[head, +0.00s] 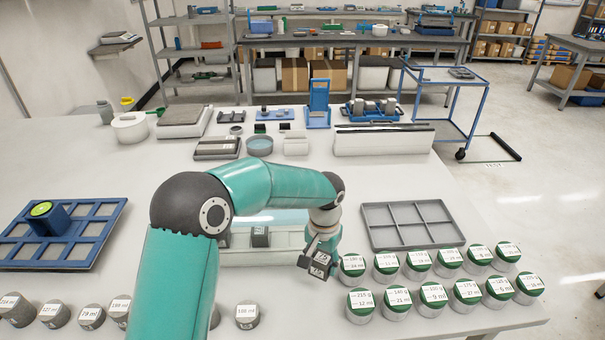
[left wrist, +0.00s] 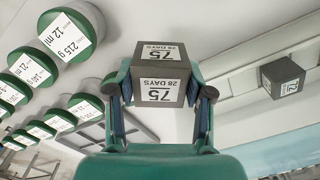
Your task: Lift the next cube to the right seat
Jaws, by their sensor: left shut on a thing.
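My left gripper (head: 322,250) is shut on a dark grey cube (head: 319,265) with white labels. In the left wrist view the held cube (left wrist: 160,72) reads "75" and "28 DAYS", and it sits between the two fingers (left wrist: 160,98). The gripper is just right of a low white fixture (head: 270,258). A second dark cube (head: 260,238) stands on that fixture and also shows in the left wrist view (left wrist: 283,78). Part of another cube (head: 225,240) shows beside my arm, which hides much of the fixture. I cannot tell which part is the right seat.
An empty grey compartment tray (head: 418,246) lies to the right. Several green-lidded labelled tins (head: 432,297) stand in front of it, close to the gripper. A blue compartment tray (head: 85,243) is at left. Several grey labelled cylinders (head: 88,316) stand along the front.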

